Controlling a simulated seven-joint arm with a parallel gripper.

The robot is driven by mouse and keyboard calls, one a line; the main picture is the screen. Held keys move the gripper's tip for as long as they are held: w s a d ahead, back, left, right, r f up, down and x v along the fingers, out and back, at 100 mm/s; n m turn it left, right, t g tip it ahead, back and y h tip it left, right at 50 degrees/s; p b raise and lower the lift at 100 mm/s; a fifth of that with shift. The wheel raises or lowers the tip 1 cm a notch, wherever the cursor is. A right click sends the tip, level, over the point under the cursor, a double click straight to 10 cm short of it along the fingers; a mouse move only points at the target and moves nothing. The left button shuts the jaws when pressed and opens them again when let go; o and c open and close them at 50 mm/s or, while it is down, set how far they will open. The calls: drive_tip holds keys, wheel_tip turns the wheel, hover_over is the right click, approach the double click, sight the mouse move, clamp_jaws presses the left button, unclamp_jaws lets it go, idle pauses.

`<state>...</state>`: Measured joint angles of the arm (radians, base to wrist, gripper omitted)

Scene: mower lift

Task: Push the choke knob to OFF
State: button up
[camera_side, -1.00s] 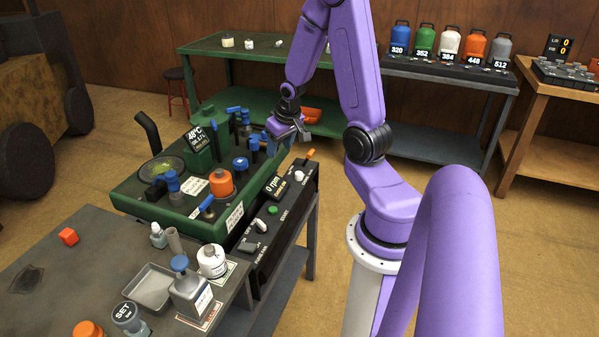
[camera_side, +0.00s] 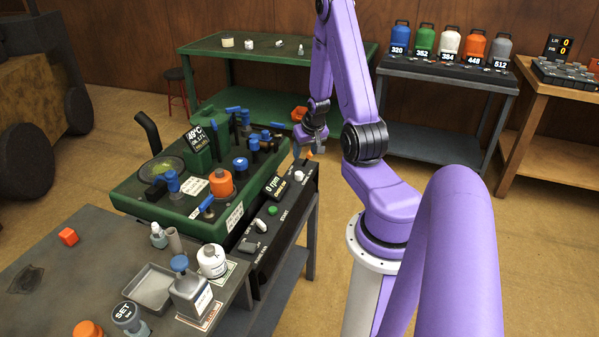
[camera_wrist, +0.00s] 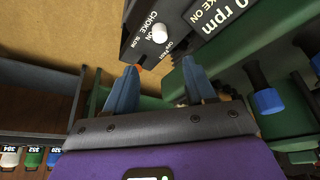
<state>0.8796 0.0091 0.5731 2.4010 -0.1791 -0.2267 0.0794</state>
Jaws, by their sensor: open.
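The white choke knob (camera_wrist: 159,33) sits on the black control panel (camera_wrist: 180,13), beside the printed words CHOKE ON. In the side view the knob (camera_side: 299,176) is near the panel's far end. My gripper (camera_wrist: 158,66) is open, its two blue fingers apart with nothing between them. In the wrist view the knob shows above the gap between the fingertips, and no contact is visible. In the side view my gripper (camera_side: 307,150) hangs at the far end of the panel, just beyond the knob. The panel display (camera_side: 273,187) reads 0 rpm and CHOKE ON.
A green button (camera_side: 272,211) sits nearer on the panel. A green table (camera_side: 215,48) stands behind. Open floor lies right of the panel.

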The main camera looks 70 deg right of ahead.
sight(299, 173)
drive_tip(key=x, duration=1.2)
drive_tip(key=shift+w+f, duration=0.1)
drive_tip(key=shift+f, duration=0.25)
clamp_jaws()
